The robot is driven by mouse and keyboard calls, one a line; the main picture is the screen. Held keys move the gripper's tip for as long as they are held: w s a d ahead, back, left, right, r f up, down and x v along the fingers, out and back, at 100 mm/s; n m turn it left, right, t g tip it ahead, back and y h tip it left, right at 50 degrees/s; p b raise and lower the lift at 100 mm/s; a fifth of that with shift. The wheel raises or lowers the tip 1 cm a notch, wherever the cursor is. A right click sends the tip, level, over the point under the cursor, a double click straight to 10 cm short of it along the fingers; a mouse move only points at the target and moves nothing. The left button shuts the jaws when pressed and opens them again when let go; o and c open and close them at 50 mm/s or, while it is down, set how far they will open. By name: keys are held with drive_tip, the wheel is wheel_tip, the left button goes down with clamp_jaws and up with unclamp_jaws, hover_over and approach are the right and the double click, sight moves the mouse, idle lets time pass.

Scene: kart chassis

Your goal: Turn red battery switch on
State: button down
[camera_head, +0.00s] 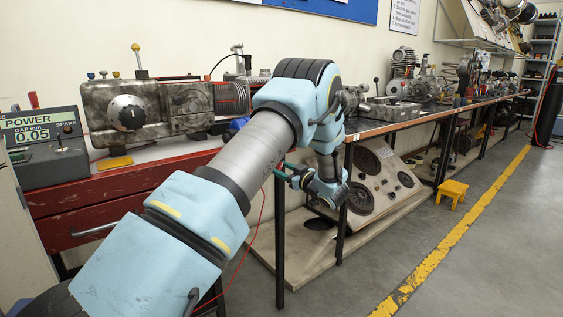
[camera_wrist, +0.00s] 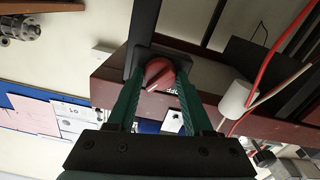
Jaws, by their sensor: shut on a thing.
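The red battery switch (camera_wrist: 160,72) is a round red knob in the upper middle of the wrist view, on a dark red-brown panel (camera_wrist: 108,88). In the head view my gripper (camera_head: 283,173) shows small and green beside the red cabinet. The knob is hidden there behind my arm.
Dark metal posts stand nearby. In the head view, machine parts (camera_head: 165,105) crowd the workbench and a tilted board with speakers (camera_head: 375,185) stands below.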

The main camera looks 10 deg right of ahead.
drive_tip(key=shift+m+p, duration=0.7)
drive_tip(key=shift+m, duration=0.3)
drive_tip(key=shift+f, duration=0.1)
drive_tip(key=shift+c, duration=1.5)
unclamp_jaws()
drive_tip(key=v, duration=1.1)
drive_tip(key=shift+d, duration=0.1)
